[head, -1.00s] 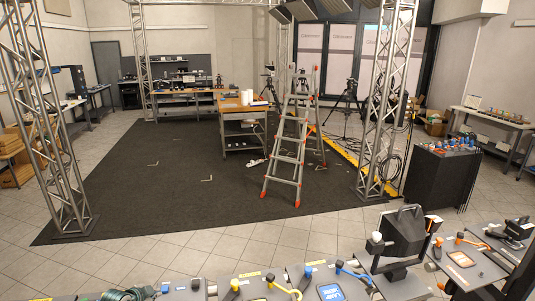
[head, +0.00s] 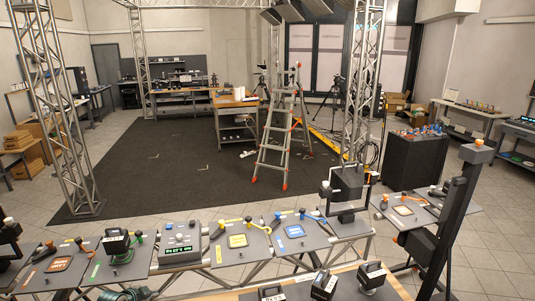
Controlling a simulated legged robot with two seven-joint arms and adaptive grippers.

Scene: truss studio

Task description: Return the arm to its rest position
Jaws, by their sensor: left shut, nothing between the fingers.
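My left gripper (head: 125,294) shows as a dark green shape at the bottom edge, left of the middle, partly cut off by the frame. It is shut and empty. It is in front of the row of grey panels, near the panel with a black handled block (head: 117,245). My right gripper is not in view.
A wooden bench edge (head: 400,287) with black blocks (head: 324,284) is at the bottom. A dark post (head: 455,215) stands right. A ladder (head: 276,130) stands beyond.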

